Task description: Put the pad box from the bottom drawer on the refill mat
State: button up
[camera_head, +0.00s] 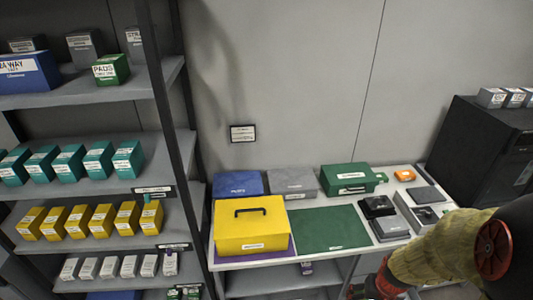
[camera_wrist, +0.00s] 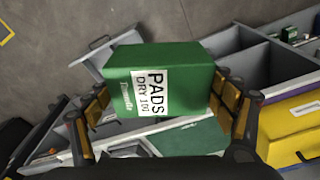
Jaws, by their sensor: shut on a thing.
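In the wrist view my gripper (camera_wrist: 163,104) is shut on a green pad box (camera_wrist: 190,68), with yellow-brown finger pads on its two sides. Its white label reads "PADS DRY 100", turned sideways. The box is held above the ground and furniture. In the head view a flat green mat (camera_head: 328,229) lies bare on the white table; its label is too small to read, so I cannot tell if it is the refill mat. A blue mat (camera_head: 237,183) and a grey mat (camera_head: 291,181) lie behind. A grey drawer-like part with a handle (camera_wrist: 97,42) shows behind the box.
A yellow case (camera_head: 250,230) stands left of the green mat, and a green case (camera_head: 346,178) behind it. Black and grey devices (camera_head: 388,219) sit right of it. A shelf rack (camera_head: 160,150) stands at the left, with another green PADS box (camera_head: 111,70).

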jog(key=shift+s+r, duration=0.15)
jog(key=shift+s, duration=0.15)
jog(key=w+a+f+n+b, duration=0.1)
jog(key=w+a+f+b, duration=0.1)
jog(key=w, duration=0.5)
jog(key=w+a+f+b, duration=0.1)
jog(key=w+f+b, duration=0.15)
jog(key=w, duration=0.45)
jog(key=w+a+f+n+b, duration=0.1)
jog(key=w+a+f+b, duration=0.1)
jog(key=a, duration=0.4)
jog(key=w+a+f+n+b, duration=0.2)
jog(key=w+a+f+b, duration=0.1)
jog(key=a+f, duration=0.3)
jog(key=shift+a+f+y+b, duration=0.2)
jog(key=shift+f+y+b, duration=0.1)
jog(key=shift+f+b, duration=0.2)
jog(key=shift+d, duration=0.1)
